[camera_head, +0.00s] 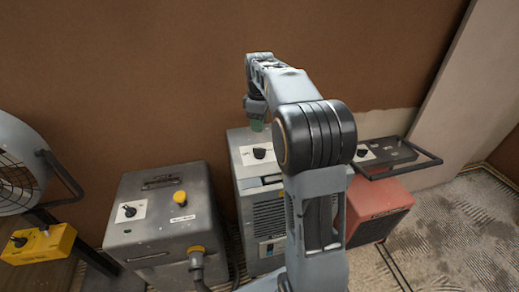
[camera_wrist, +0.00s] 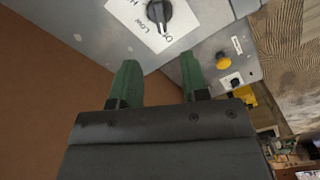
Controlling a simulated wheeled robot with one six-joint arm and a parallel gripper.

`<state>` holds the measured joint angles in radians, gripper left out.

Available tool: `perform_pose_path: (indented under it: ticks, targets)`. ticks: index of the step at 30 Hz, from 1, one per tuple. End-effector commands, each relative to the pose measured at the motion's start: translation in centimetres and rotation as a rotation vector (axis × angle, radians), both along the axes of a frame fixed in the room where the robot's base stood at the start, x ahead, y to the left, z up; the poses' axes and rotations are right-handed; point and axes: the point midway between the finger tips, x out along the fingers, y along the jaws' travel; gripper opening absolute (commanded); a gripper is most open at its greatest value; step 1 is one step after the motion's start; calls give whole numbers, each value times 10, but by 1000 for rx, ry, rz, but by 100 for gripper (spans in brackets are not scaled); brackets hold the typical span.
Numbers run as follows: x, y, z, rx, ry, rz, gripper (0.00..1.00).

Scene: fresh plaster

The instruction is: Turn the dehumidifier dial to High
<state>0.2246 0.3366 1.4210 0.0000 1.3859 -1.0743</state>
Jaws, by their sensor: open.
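The tall grey vented unit (camera_head: 268,215), which I take to be the dehumidifier, stands in the middle of the head view. Its black dial (camera_head: 259,153) sits on a white label on top. The dial's pointer seems to face the partly hidden word starting with "O". My gripper (camera_head: 257,125) is above the dial; its green fingers (camera_wrist: 158,70) are apart and empty, not touching the dial.
A grey box (camera_head: 160,225) with a black dial and yellow knob stands left. A red unit (camera_head: 380,208) with a handle frame and dial stands right, partly behind my arm. A fan (camera_head: 18,165) and yellow control box (camera_head: 38,245) are far left. A brown wall is close behind.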

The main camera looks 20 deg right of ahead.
Motion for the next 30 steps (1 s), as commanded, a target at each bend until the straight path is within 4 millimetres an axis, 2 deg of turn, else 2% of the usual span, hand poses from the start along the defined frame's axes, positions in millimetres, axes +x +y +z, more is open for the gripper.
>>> perform_pose_path:
  ticks: [6,15,21,30]
  targets:
    - [-1,0,-45,1,2,-2,42]
    - [-1,0,-92,0,0,-3,42]
    - [-1,0,-108,0,0,-3,42]
    - [0,0,-113,-1,-2,-3,42]
